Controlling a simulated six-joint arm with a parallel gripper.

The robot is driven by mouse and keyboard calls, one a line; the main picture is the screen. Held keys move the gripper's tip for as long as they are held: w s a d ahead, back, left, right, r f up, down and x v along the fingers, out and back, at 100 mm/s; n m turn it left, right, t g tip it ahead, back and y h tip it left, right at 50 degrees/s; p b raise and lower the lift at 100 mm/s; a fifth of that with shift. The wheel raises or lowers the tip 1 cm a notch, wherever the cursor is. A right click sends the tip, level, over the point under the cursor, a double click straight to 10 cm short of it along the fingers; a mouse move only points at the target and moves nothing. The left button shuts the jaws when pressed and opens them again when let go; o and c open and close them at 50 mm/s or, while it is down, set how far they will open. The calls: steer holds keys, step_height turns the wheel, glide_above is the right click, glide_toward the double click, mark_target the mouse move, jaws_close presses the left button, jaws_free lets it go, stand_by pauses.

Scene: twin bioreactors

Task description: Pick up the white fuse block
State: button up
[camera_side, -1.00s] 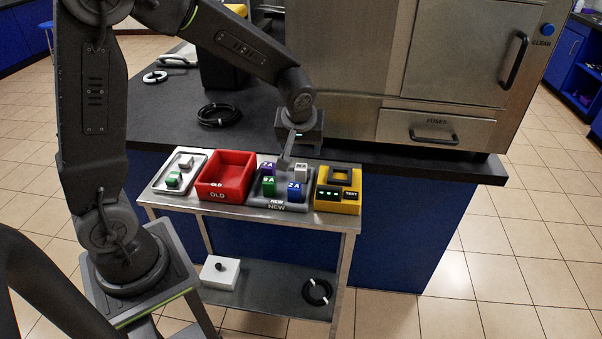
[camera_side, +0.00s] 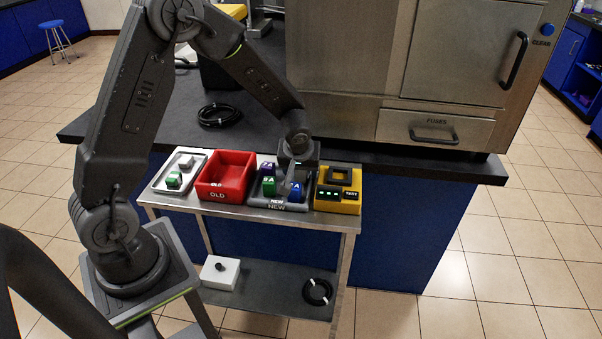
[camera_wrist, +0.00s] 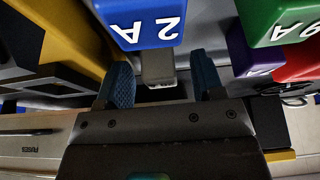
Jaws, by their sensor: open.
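The white fuse block (camera_wrist: 158,66) shows in the wrist view as a pale grey-white block between my fingertips, partly hidden behind the blue 2 A block (camera_wrist: 148,22). In the side view my gripper and wrist hide it at the back right of the NEW tray (camera_side: 277,207). My gripper (camera_wrist: 162,80) is open, with one blue-padded finger on each side of the block and a gap visible on both sides. In the side view my gripper (camera_side: 291,176) points down into the NEW tray, behind the blue block.
Green (camera_side: 269,186) and purple (camera_side: 267,168) blocks share the NEW tray. The red OLD bin (camera_side: 225,172) stands left of it and a yellow tester (camera_side: 338,200) close on the right. A metal tray (camera_side: 160,185) farther left holds a green block and another white block (camera_side: 186,161).

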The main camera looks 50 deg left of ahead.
steer(key=c, duration=1)
